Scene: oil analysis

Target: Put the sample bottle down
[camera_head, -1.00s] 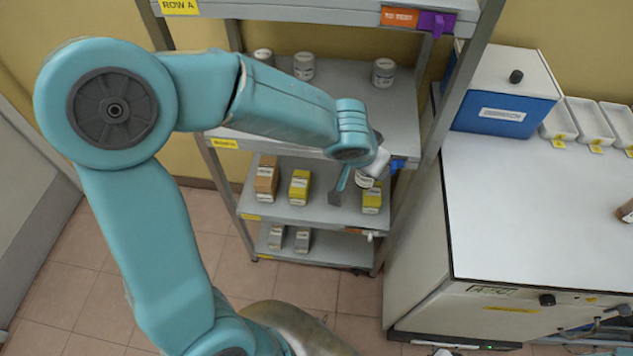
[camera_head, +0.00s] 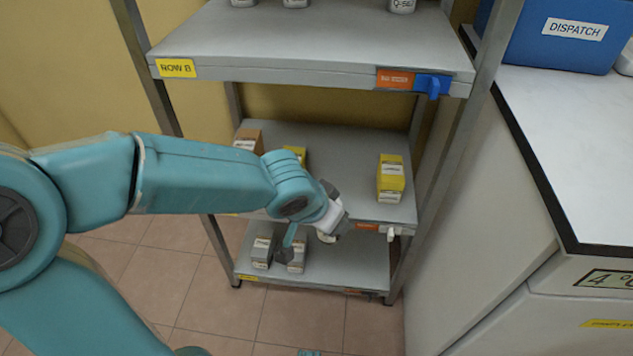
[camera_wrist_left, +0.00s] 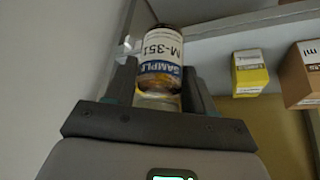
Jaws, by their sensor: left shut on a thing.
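The sample bottle (camera_wrist_left: 160,62) has a white and blue label reading SAMPLE and M-351, upside down in the left wrist view. My left gripper (camera_wrist_left: 160,92) is shut on it, one finger on each side. In the head view my left gripper (camera_head: 308,240) is at the front edge of the middle shelf (camera_head: 345,175); only a small pale part of the bottle (camera_head: 327,237) shows there, mostly hidden by the gripper. I cannot tell whether the bottle touches the shelf. My right gripper is not in view.
On the middle shelf stand a yellow carton (camera_head: 391,178) at right and a brown box (camera_head: 248,140) at left; the space between them is partly clear. Row B shelf (camera_head: 310,40) is above, grey boxes (camera_head: 262,250) below. A white-topped bench (camera_head: 580,150) stands right.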

